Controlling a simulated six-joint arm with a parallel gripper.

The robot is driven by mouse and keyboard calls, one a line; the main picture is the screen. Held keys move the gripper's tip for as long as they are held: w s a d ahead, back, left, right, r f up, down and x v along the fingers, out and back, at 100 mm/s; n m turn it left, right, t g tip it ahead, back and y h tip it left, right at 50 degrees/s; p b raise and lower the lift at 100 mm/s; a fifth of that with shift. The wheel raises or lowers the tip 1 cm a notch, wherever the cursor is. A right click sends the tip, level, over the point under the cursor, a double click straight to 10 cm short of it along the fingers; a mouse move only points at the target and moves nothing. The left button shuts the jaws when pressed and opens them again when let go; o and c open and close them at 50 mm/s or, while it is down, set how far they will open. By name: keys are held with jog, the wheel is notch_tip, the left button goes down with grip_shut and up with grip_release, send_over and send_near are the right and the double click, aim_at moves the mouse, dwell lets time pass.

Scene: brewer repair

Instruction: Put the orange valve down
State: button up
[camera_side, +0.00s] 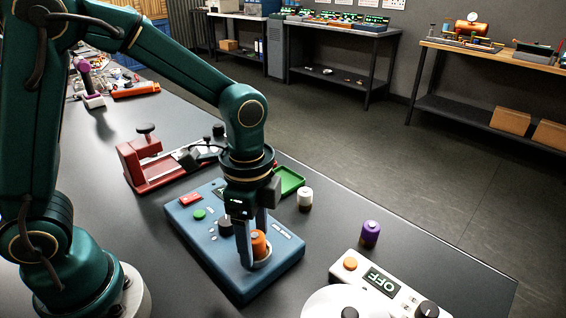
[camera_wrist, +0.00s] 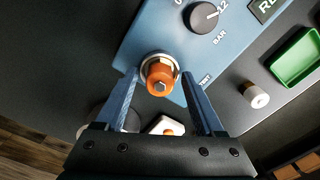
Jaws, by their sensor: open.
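The orange valve (camera_side: 259,245) stands upright in a metal ring-like seat on the blue panel box (camera_side: 200,236), near the box's front right corner. In the wrist view the orange valve (camera_wrist: 160,78) shows from above, in a silver and brass collar. My gripper (camera_side: 255,250) points down over that corner, its fingers low around the valve. In the wrist view my gripper (camera_wrist: 165,90) is open, with the valve between and just beyond the spread fingertips. Neither finger clearly touches it.
A white capped cylinder (camera_side: 305,199), a green tray (camera_side: 289,180) and a purple cylinder (camera_side: 370,233) stand right of the box. A white device reading OFF (camera_side: 385,283) is at front right. A red clamp-like fixture (camera_side: 150,165) is behind. The far right table edge is mostly clear.

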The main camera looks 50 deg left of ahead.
aim_at(254, 236)
notch_tip(254, 236, up, 5)
jog(key=shift+f, duration=0.15)
jog(key=s+a+r+n+t, duration=0.5)
jog(key=s+n, duration=0.2)
jog(key=n, duration=0.4)
jog(key=shift+s+r, duration=0.15)
jog(key=shift+o, duration=0.5)
jog(key=shift+s+a+n+t, duration=0.2)
jog(key=shift+n+t, duration=0.1)
jog(key=shift+n, duration=0.2)
